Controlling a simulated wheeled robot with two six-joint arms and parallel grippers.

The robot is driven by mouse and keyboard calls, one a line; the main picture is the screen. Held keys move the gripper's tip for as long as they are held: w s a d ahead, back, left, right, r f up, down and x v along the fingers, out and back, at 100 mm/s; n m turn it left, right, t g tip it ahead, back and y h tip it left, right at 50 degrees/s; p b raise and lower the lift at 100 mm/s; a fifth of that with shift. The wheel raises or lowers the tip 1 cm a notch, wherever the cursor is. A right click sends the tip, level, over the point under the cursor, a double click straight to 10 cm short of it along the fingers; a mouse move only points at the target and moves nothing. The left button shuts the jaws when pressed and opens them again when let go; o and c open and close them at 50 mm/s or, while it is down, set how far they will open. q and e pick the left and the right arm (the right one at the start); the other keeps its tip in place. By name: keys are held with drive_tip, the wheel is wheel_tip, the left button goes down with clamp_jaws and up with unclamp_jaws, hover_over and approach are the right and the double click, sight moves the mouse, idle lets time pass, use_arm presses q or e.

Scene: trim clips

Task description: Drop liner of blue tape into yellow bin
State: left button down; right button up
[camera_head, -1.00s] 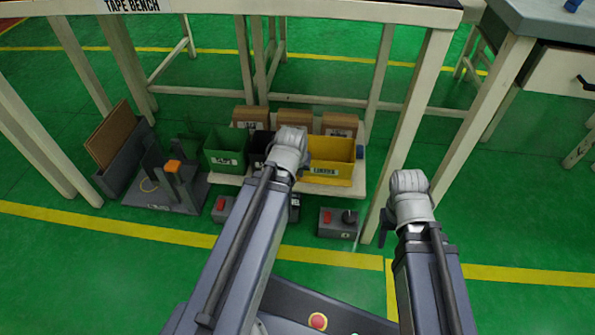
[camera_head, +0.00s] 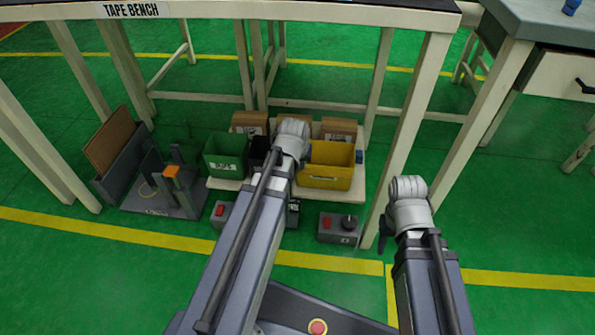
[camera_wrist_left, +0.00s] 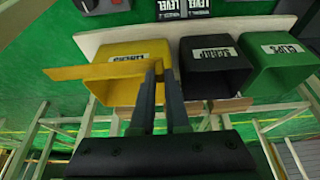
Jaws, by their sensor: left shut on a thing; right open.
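In the left wrist view, my left gripper (camera_wrist_left: 163,76) is shut on the end of a flat yellow strip, the liner (camera_wrist_left: 98,72). The strip points left across the opening of the yellow bin (camera_wrist_left: 125,48), which is labelled LINERS. I cannot tell whether the strip touches the rim. In the head view the yellow bin (camera_head: 325,182) stands right of my left wrist, which hides the left fingers. My right gripper (camera_head: 384,238) is open and empty, right of the shelf and away from the bins. The blue tape cannot be made out.
A black SCRAP bin (camera_wrist_left: 213,80) and a green CLIPS bin (camera_head: 226,158) stand beside the yellow bin on a low shelf under the tape bench (camera_head: 300,10). Cardboard boxes (camera_head: 339,128) are behind. A grey control box (camera_head: 338,228) and a fixture (camera_head: 165,190) stand on the floor.

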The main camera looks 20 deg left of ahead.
use_arm(q)
drive_tip(key=w+a+f+b, duration=0.2)
drive_tip(key=w, duration=0.5)
drive_tip(key=w+a+f+b, duration=0.1)
drive_tip(key=w+f+b, duration=0.1)
drive_tip(key=w, duration=0.5)
drive_tip(key=shift+a+f, duration=0.15)
drive_tip(key=shift+a, duration=0.25)
drive_tip(key=c, duration=0.8)
unclamp_jaws()
drive_tip(key=shift+c, duration=0.2)
drive_tip(key=p+v, duration=0.7)
drive_tip(key=v, duration=0.1)
